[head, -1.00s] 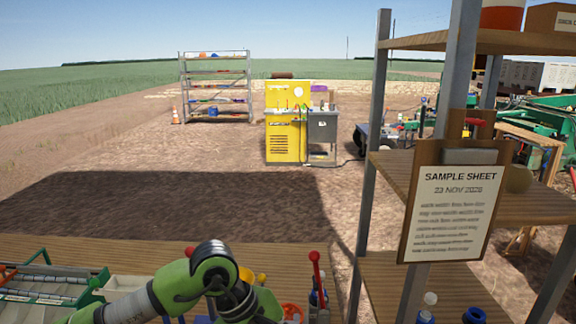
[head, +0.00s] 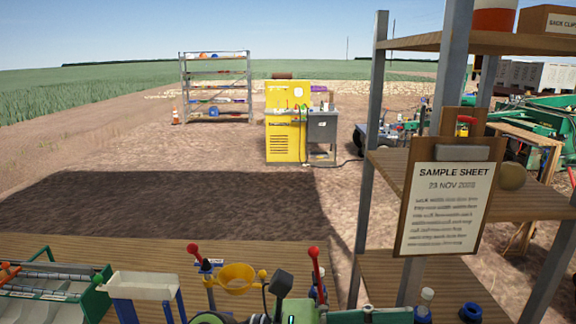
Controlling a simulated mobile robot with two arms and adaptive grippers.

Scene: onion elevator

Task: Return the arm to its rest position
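A green and black rounded piece (head: 210,318), which looks like part of my arm, shows at the bottom edge, low over the work area. Most of that arm is below the picture. No gripper fingers can be made out, so what either gripper holds cannot be seen. The clipboard with the sample sheet (head: 447,208) hangs at the front post of the wooden shelf on the right, nearly upright, with nothing of mine touching it.
The wooden shelf (head: 500,205) stands close on the right. A yellow funnel (head: 237,278), red-knobbed levers (head: 315,262), a white tray (head: 142,286) and a green roller unit (head: 50,283) line the front. Open dirt lies beyond, with a yellow cabinet (head: 286,135) farther off.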

